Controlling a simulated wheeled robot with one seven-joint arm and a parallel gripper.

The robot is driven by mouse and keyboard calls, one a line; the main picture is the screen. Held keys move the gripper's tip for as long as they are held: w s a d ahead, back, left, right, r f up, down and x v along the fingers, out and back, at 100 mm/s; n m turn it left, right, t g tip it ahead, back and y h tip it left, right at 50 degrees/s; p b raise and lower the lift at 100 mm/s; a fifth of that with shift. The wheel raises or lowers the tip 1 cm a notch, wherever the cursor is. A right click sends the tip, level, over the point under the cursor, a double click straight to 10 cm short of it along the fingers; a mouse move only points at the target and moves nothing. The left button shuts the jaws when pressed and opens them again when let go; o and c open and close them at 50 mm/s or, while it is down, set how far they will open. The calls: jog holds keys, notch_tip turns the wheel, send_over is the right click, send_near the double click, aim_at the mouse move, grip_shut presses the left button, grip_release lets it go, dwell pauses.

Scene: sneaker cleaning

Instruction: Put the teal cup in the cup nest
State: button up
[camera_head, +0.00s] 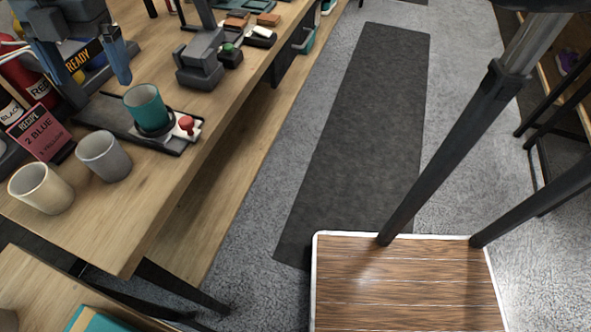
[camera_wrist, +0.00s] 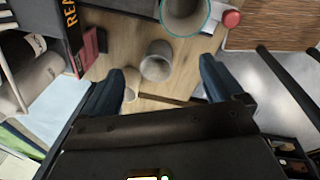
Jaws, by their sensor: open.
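The teal cup (camera_head: 146,105) stands with its lower end inside the dark ring of the cup nest (camera_head: 157,130), and looks upright. The ring is on a dark plate beside a red knob. In the wrist view the teal cup (camera_wrist: 186,32) shows at the top edge, partly cut off, with its mouth facing the camera. My gripper (camera_head: 98,90) is open and empty, up and left of the cup in the head view, apart from it. Its two blue fingers are spread wide in the wrist view (camera_wrist: 161,66), with no cup between their pads.
A grey cup (camera_head: 104,157) and a cream cup (camera_head: 42,189) stand on the bench near the nest. A pink recipe sign (camera_head: 38,133) and red bottles (camera_head: 25,80) are at left. A red knob (camera_head: 186,123) is beside the nest. A wood-topped platform (camera_head: 405,280) is on the floor.

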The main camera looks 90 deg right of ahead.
jog(key=w+a+r+m+t+y, duration=0.1)
jog(key=w+a+m+t+y, duration=0.2)
jog(key=a, duration=0.7)
jog(key=w+a+r+m+t+y, duration=0.2)
jog(key=a+m+t+y, duration=0.15)
jog(key=a+t, duration=0.4)
jog(key=w+a+r+m+t+y, duration=0.1)
jog(key=w+a+m+t+y, duration=0.2)
jog(key=a, duration=0.8)
jog(key=s+d+f+m+t+h, duration=0.1)
jog(key=s+d+f+m+h, duration=0.1)
jog(key=s+f+m+h, duration=0.55)
jog(key=s+d+f+m+t+h, duration=0.15)
jog(key=s+f+m, duration=0.5)
jog(key=s, duration=0.75)
jog(key=s+d+n+g, duration=0.1)
jog(key=s+d, duration=0.3)
jog(key=s, duration=0.5)
jog(key=s+d+f+n+g+h, duration=0.1)
jog(key=s+d+n, duration=0.2)
jog(key=s, duration=0.7)
jog(key=shift+s+d, duration=0.25)
jog(key=shift+d, duration=0.35)
